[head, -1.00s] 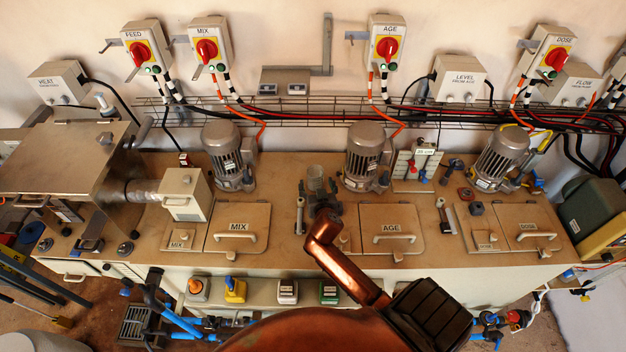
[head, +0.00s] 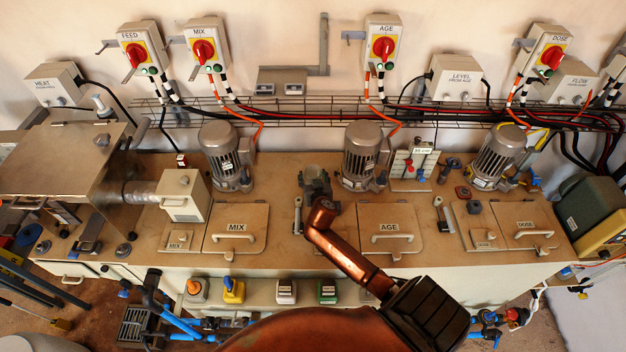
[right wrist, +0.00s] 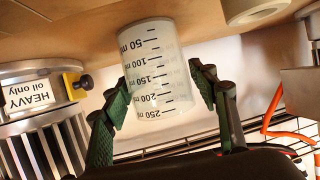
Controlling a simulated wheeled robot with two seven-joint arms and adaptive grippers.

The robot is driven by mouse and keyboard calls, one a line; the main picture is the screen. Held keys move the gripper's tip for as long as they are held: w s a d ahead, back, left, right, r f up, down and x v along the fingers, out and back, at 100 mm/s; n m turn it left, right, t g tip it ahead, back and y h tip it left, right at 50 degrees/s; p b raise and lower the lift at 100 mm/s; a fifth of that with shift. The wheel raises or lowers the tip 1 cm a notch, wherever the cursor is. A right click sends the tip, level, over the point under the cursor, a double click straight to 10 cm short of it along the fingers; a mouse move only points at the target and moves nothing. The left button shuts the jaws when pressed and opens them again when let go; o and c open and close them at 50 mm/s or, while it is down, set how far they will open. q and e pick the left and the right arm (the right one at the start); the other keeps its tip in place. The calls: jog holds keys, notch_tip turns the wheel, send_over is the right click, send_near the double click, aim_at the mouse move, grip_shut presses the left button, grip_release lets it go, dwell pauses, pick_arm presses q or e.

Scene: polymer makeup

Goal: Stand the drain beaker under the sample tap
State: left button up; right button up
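The drain beaker (right wrist: 155,70) is a translucent plastic cup with a black millilitre scale. That view is upside down, with the deck at the top. In the head view my right gripper (head: 318,190) reaches over the deck and hides much of the beaker. I cannot tell whether its base touches the deck. I cannot tell which fitting is the sample tap; blue pipework (head: 154,283) shows at front left. My left gripper is out of view.
The deck carries the MIX lid (head: 237,240), the AGE lid (head: 391,240) and grey motors (head: 362,155) close to the right gripper. A dark grate (head: 138,326) lies low at front left. Cables and a wire tray (head: 290,115) run along the wall.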

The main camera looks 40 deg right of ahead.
aim_at(312, 166)
jog(key=c, duration=0.9)
jog(key=shift+r, duration=0.45)
notch_tip(312, 166, up, 3)
jog(key=shift+s+a+f, duration=0.1)
jog(key=w+d+r+p+v, duration=0.1)
jog(key=r+v, duration=0.2)
jog(key=v, duration=1.3)
jog(key=a+r+n+t+y, duration=0.1)
jog(key=a+r+n+y, duration=0.1)
jog(key=a, duration=1)
jog(key=w+a+r+n+t+y, duration=0.1)
jog(key=a+n+y, duration=0.3)
jog(key=a, duration=0.8)
jog(key=shift+w+a+r+n+y+b, duration=0.15)
jog(key=shift+w+r+n+y+b, duration=0.15)
jog(key=shift+r+y, duration=0.4)
